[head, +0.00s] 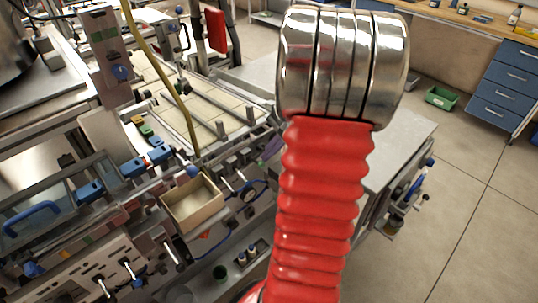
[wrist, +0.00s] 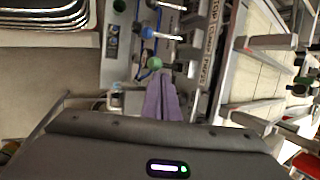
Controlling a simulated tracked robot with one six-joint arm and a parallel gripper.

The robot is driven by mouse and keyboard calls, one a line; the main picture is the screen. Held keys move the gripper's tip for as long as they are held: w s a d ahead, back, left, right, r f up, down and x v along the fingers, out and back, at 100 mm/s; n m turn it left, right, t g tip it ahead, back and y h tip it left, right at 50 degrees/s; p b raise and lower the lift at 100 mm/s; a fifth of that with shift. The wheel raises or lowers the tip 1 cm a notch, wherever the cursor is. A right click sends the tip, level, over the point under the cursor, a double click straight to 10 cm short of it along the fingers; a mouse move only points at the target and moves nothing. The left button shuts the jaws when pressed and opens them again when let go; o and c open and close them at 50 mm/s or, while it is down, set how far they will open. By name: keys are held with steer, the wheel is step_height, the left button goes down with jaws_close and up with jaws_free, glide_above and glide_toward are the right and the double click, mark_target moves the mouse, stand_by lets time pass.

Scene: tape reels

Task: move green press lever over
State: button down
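A round green knob (wrist: 154,63), which looks like the green press lever's end, stands out from the machine's panel above the middle of the wrist view. A purple cloth (wrist: 160,100) hangs just below it in that view. The dark grey housing of my gripper (wrist: 165,150) fills the bottom of the wrist view, apart from the knob in the picture. Its fingers do not show. In the head view my red arm and its chrome joint cover the middle, and I cannot pick out the press lever there.
In the head view an open tan box (head: 192,203) juts from the machine. A blue drawer cabinet (head: 505,85) and a green bin (head: 441,98) stand right, beside open floor.

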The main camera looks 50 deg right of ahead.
steer(key=shift+r, duration=0.3)
step_height(320, 180, up, 9)
steer(key=d, duration=0.2)
steer(key=shift+s+d, duration=0.2)
steer(key=shift+d, duration=0.2)
steer(key=shift+r, duration=0.1)
stand_by(0.6)
